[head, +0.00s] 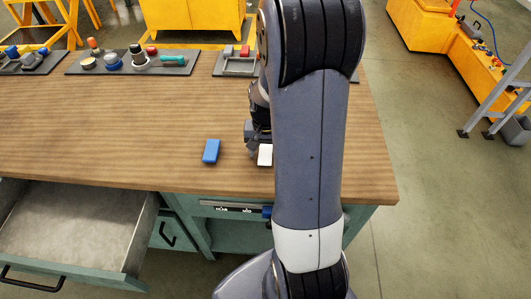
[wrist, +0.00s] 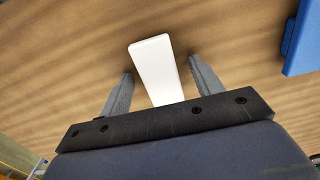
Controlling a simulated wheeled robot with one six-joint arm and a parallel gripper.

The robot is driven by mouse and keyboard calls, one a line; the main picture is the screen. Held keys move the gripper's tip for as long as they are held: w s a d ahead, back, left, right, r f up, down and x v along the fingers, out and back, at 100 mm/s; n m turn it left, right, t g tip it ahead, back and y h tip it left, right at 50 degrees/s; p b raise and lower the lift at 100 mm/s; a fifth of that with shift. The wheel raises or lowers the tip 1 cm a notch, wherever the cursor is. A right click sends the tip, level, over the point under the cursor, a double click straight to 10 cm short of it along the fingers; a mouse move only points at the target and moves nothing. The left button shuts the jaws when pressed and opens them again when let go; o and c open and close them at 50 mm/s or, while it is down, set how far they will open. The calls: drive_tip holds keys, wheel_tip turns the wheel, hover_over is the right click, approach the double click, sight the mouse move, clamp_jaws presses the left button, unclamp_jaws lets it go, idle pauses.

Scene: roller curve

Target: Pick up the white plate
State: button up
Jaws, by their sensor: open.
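The white plate (head: 265,155) is a small flat block lying on the wooden workbench, partly hidden behind my arm in the head view. In the wrist view the white plate (wrist: 156,68) lies between the two grey fingers, its near end hidden by my gripper's dark front bar. My gripper (wrist: 160,76) is open, one finger on each side of the plate, with a gap visible on both sides. In the head view my gripper (head: 255,146) is just left of the plate and partly hidden by my arm.
A blue block (head: 211,151) lies left of the plate, and shows at the right edge of the wrist view (wrist: 302,40). Dark mats with tools (head: 133,62) line the bench's back. An open drawer (head: 75,225) juts out at front left. The middle of the bench (head: 110,125) is clear.

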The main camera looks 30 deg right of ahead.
drive_tip(key=shift+c, duration=0.3)
drive_tip(key=c, duration=1)
